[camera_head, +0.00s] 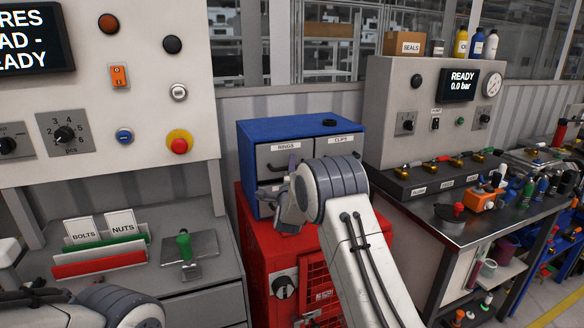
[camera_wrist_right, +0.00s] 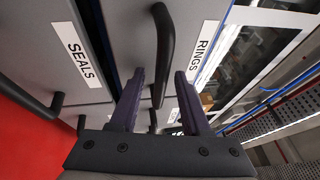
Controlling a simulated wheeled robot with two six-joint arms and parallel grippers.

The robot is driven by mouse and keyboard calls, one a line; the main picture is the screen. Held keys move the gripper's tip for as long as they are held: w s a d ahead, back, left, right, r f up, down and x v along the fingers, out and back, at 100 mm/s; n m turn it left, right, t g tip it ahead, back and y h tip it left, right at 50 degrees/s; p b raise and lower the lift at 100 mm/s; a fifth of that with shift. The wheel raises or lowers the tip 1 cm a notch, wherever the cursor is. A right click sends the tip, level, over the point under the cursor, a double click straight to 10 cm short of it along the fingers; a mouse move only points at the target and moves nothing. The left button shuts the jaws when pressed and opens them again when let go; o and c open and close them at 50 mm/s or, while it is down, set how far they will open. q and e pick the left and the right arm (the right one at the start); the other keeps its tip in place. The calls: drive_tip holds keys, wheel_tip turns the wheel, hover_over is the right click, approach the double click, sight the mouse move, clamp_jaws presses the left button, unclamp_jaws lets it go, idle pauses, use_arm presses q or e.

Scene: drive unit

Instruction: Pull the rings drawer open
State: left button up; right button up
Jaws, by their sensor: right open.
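The rings drawer (camera_head: 274,161) is the upper left drawer in a blue cabinet (camera_head: 290,128) and looks shut in the head view. Its front (camera_wrist_right: 186,28) and white RINGS label (camera_wrist_right: 204,50) show in the right wrist view. Its black bar handle (camera_wrist_right: 163,50) runs between the two fingers in the picture. My right gripper (camera_head: 281,187) is in front of the cabinet's left drawers. It is open, with its fingers (camera_wrist_right: 160,78) apart on either side of the handle; contact cannot be told. Part of my left arm shows at lower left, without its gripper.
The blue cabinet stands on a red cabinet (camera_head: 258,262). A CLIPS drawer (camera_head: 343,146) is at right of the rings drawer, and a SEALS drawer (camera_wrist_right: 82,22) is beside it in the wrist view. A grey bench (camera_head: 205,235) is at left, a pressure-test bench (camera_head: 425,205) at right.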

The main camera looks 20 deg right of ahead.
clamp_jaws()
idle(1.4)
